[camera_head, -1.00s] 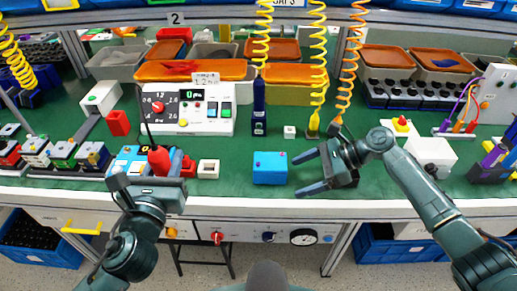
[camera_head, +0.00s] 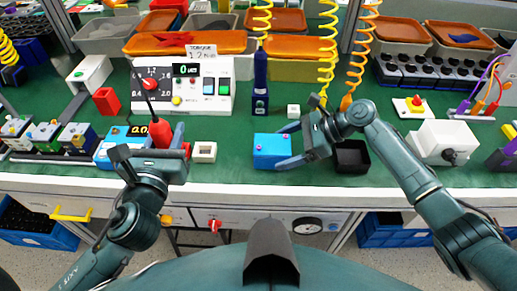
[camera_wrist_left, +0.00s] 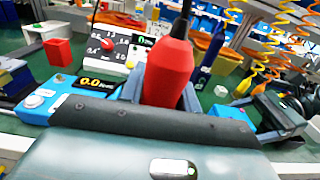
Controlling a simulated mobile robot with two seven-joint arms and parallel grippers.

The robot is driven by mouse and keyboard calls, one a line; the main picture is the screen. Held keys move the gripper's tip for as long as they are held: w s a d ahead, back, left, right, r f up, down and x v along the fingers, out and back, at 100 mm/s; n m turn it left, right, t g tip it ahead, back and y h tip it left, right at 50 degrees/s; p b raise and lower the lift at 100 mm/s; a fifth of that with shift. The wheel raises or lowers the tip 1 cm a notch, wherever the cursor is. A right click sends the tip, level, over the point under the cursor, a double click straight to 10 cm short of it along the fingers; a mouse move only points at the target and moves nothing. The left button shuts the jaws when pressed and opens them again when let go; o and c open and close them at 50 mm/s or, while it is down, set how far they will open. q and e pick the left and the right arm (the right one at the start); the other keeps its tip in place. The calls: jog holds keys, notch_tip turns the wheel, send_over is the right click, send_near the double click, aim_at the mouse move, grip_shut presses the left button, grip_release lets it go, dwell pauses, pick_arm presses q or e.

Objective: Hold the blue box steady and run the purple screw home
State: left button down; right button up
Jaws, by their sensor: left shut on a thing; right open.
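The blue box (camera_head: 272,151) sits on the green bench near its front edge, right of centre. A tiny purplish spot, likely the purple screw (camera_head: 258,147), shows on its left part; how deep it sits is too small to tell. My right gripper (camera_head: 287,147) is open at the box's right side, one finger behind it and one in front; I cannot tell whether they touch it. My left gripper (camera_head: 163,140) is shut on a red-handled tool (camera_head: 160,130), left of the box. The tool fills the middle of the left wrist view (camera_wrist_left: 168,72).
A blue device with a display (camera_head: 122,145) stands left of the tool. A white hollow block (camera_head: 204,152) lies between tool and box. A black tray (camera_head: 352,156) is just right of my right gripper. The white torque panel (camera_head: 187,85) stands behind.

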jog(key=shift+a+f, duration=0.4)
jog(key=shift+a, duration=0.15)
jog(key=c, duration=1)
jog(key=shift+o, duration=0.2)
jog(key=o, duration=1.2)
jog(key=shift+o, duration=0.2)
jog(key=shift+c, duration=0.2)
